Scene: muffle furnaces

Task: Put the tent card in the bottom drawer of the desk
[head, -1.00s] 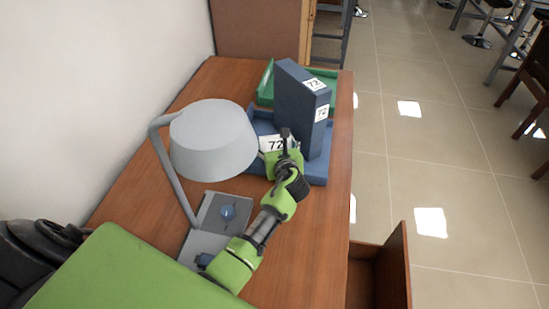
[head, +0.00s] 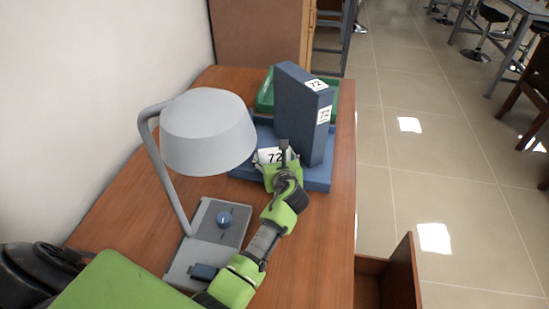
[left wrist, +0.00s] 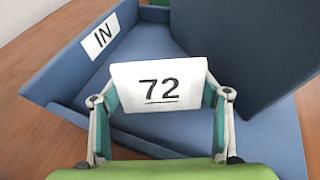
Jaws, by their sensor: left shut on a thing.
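The white tent card (head: 268,156) marked "72" is at the front of the blue tray on the desk (head: 318,230). My left gripper (head: 282,162) is shut on it. In the left wrist view the tent card (left wrist: 158,86) sits between the two fingers of the left gripper (left wrist: 160,100), over the blue tray. I cannot tell whether the card touches the tray. An open drawer (head: 405,270) sticks out from the desk's right side; its inside is mostly cut off and its level cannot be told. My right gripper is not in view.
The blue tray (head: 318,182), marked "IN" in the left wrist view, holds a tall blue box file (head: 300,110) labelled "72". A green tray (head: 265,98) is behind it. A grey lamp (head: 205,130) stands left of my arm. Clear floor lies right of the desk.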

